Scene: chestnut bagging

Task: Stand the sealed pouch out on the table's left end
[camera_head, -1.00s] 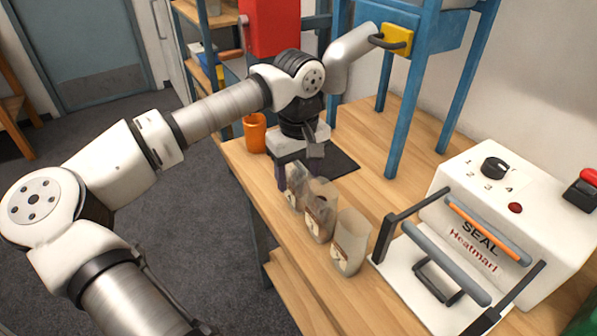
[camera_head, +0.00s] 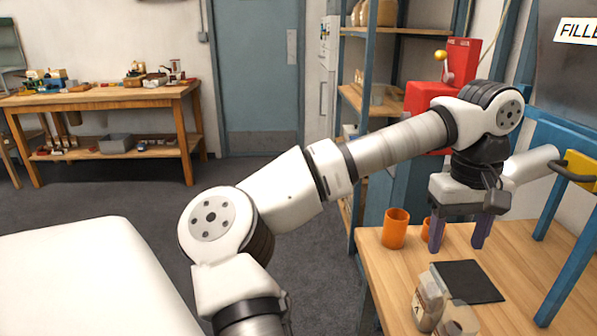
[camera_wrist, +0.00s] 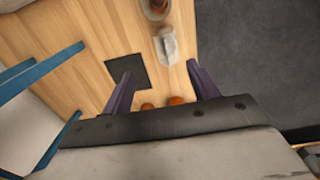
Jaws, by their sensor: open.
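My gripper (camera_head: 458,246) is open and empty above the wooden table, its two purple fingers apart. In the wrist view the gripper (camera_wrist: 158,75) has nothing between its fingertips. A clear pouch with a brown-marked label (camera_head: 430,298) stands on the table below and in front of it. The wrist view shows this pouch (camera_wrist: 166,46) beyond the fingertips, apart from them. I cannot tell which pouch is sealed.
Two orange cups stand at the table's far end, one in clear view (camera_head: 395,228) and one partly hidden (camera_head: 426,229) behind a finger. A dark mat (camera_head: 468,281) lies beside the pouches. Blue frame legs (camera_head: 572,275) rise at right. A cluttered workbench (camera_head: 100,98) stands far left.

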